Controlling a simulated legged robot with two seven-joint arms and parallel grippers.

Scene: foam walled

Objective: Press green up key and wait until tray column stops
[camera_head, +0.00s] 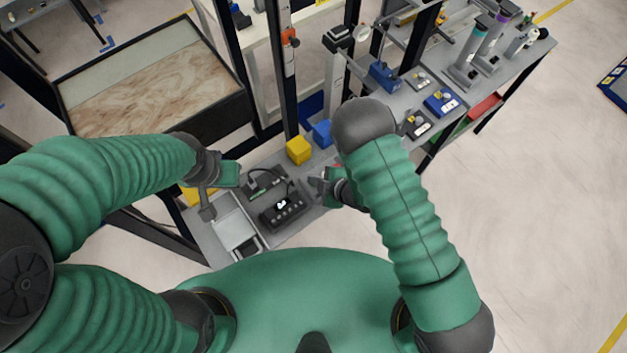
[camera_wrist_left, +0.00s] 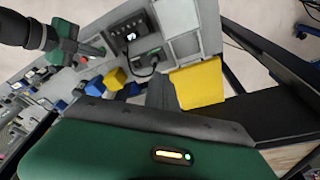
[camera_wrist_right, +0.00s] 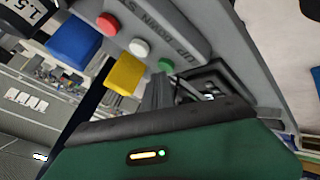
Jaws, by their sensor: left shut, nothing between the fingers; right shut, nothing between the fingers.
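The green up key (camera_wrist_right: 166,65) shows in the right wrist view on a grey panel (camera_wrist_right: 190,42) lettered UP and DOWN. A white key (camera_wrist_right: 139,47) and a red key (camera_wrist_right: 108,24) sit in line with it. My right gripper (camera_head: 317,184) is shut and empty. Its fingertips (camera_wrist_right: 158,82) are right beside the green key; I cannot tell whether they touch it. In the head view the gripper mostly hides the panel. My left gripper (camera_head: 207,208) is shut and empty over the left of the bench. I cannot tell which upright is the tray column.
A black control box (camera_head: 283,212) and a light grey tray (camera_head: 238,228) lie on the bench between the grippers. A yellow block (camera_head: 298,150) and a blue block (camera_head: 322,133) stand behind. A dark-framed panel (camera_head: 150,80) is at the back left.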

